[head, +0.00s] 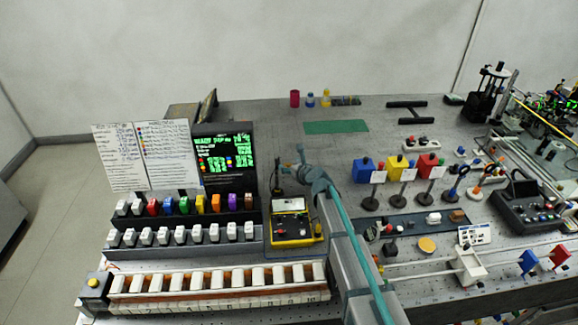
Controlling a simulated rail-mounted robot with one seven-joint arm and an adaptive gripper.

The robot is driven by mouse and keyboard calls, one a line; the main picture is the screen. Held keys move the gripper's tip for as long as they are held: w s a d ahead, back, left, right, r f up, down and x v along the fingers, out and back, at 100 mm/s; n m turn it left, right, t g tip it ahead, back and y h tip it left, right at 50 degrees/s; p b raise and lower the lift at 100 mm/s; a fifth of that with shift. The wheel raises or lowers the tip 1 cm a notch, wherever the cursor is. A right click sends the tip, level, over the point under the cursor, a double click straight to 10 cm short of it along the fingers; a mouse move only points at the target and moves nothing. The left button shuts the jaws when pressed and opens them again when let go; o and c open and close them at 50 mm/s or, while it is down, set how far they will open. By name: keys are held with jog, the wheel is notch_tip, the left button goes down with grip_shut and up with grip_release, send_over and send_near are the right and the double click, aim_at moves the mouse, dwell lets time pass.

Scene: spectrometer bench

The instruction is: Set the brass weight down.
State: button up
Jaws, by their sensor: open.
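My gripper (289,167) is at the end of my teal and grey arm, above the back edge of the yellow meter box (291,222). It is open, its fingers are small and partly blurred, and I see nothing between them. I cannot surely identify the brass weight. A small gold-coloured piece (318,229) stands at the right side of the meter box, close to my arm.
Racks of coloured and white blocks (180,205) fill the left. Blue, yellow and red boxes on stands (397,168) are at right, with a dark control box (528,205) beyond. A green mat (336,127) lies clear at the back.

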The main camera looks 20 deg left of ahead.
jog(key=shift+o, duration=0.5)
jog(key=b+v, duration=0.2)
jog(key=v, duration=0.8)
jog(key=shift+s+d+r, duration=0.2)
jog(key=shift+d, duration=0.1)
